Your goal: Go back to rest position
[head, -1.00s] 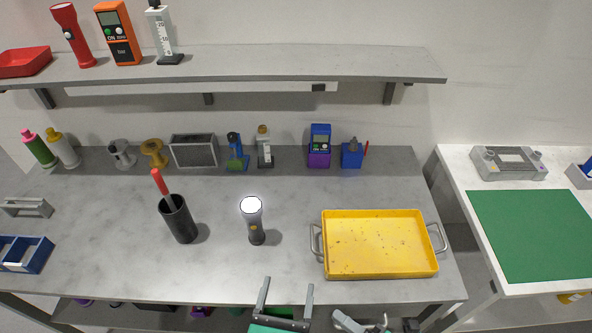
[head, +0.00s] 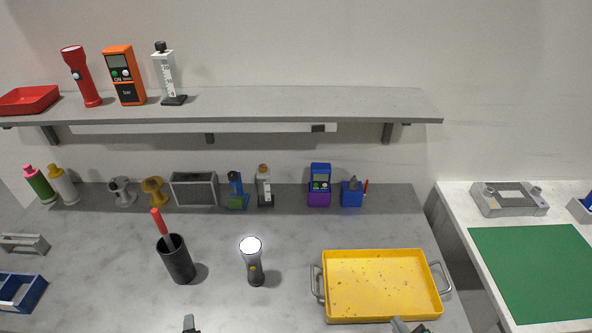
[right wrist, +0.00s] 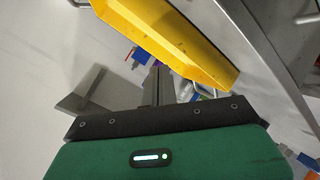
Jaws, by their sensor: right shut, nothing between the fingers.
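My right gripper (head: 405,326) shows only as a small grey and dark green part at the bottom edge of the head view, in front of the yellow tray. In the right wrist view its dark fingers (right wrist: 157,86) are together and empty, ahead of the green gripper body. A narrow dark tip (head: 189,323) at the bottom edge of the head view looks like my left gripper. Too little of it shows to tell its state. Most of both arms is out of view.
The yellow tray (head: 383,254) is on the grey bench, with a flashlight (head: 253,262) and a black cup (head: 177,262) to its left. Several small items line the back under a shelf (head: 260,104). A side table with a green mat (head: 535,270) stands right.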

